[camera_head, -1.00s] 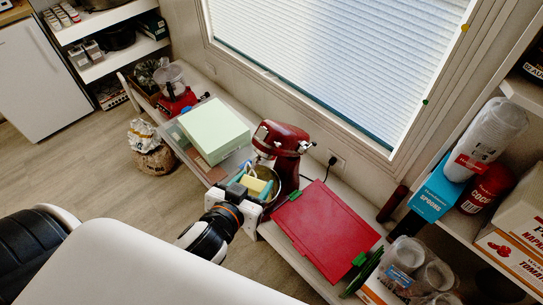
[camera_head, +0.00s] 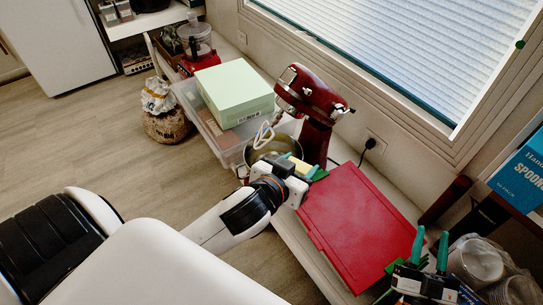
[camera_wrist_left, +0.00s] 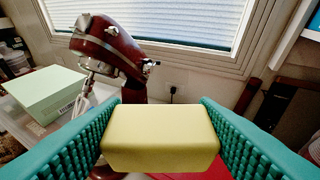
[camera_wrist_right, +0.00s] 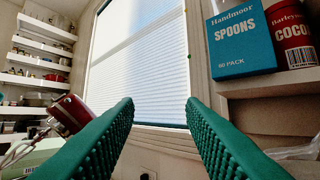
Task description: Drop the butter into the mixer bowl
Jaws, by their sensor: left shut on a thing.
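My left gripper (camera_head: 296,168) is shut on the butter (camera_head: 302,168), a pale yellow block. The butter fills the space between the green fingers in the left wrist view (camera_wrist_left: 160,138). The red stand mixer (camera_head: 313,105) has its head tilted up, with the whisk (camera_wrist_left: 84,98) hanging from it. The metal mixer bowl (camera_head: 287,150) is partly hidden behind my left gripper; the butter appears at its right side, raised, and its exact height is unclear. My right gripper (camera_head: 430,249) is open and empty at the lower right; its spread fingers show in the right wrist view (camera_wrist_right: 160,115).
A red board (camera_head: 360,225) lies right of the mixer. A pale green box (camera_head: 235,92) sits on a clear bin (camera_head: 225,138) to the left. A blue spoons box (camera_head: 522,172) and clear containers (camera_head: 480,262) are at the right. The window wall is behind.

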